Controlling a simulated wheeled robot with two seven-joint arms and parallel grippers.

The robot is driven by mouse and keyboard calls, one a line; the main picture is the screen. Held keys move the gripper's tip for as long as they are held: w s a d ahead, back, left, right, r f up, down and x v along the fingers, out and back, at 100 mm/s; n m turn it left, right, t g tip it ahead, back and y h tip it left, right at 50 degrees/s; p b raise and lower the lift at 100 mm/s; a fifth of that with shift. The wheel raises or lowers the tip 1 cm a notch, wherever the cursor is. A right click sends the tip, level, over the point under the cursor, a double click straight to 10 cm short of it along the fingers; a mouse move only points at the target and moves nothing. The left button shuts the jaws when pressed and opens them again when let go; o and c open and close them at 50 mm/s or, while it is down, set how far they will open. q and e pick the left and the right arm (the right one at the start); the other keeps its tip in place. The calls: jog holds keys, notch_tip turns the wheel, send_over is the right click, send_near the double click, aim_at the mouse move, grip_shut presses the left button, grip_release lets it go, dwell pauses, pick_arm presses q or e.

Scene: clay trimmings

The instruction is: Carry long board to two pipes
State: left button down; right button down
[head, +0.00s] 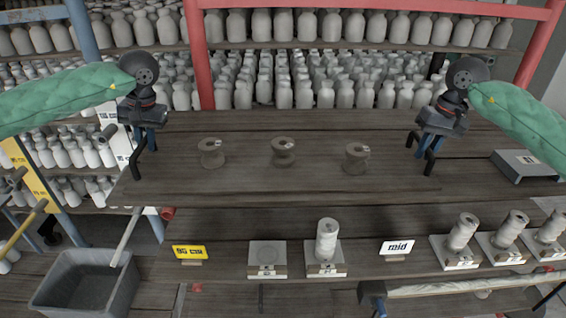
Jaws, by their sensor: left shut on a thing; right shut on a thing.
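The long board (320,160) is dark wood and hard to tell from the planks around it. My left gripper (143,158) is shut at the board's left end. My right gripper (422,156) is shut at its right end. All three pieces are upright, between the grippers. I cannot tell whether the board is lifted clear. A pale horizontal pipe (460,288) shows at the lower right; I cannot make out a matching second pipe.
A front ledge holds a yellow sign (190,252), a white "mid" sign (397,247) and several square stands, most with clay cylinders (327,240). A grey bin (85,283) is at lower left. A grey tray (526,164) lies at right. Shelves of bottles and red posts (197,60) stand behind.

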pick_arm(q)
jog(key=shift+w+r, duration=0.1)
jog(key=shift+r, duration=0.1)
pick_arm(e)
jog(key=shift+w+r, duration=0.15)
jog(key=shift+r, duration=0.05)
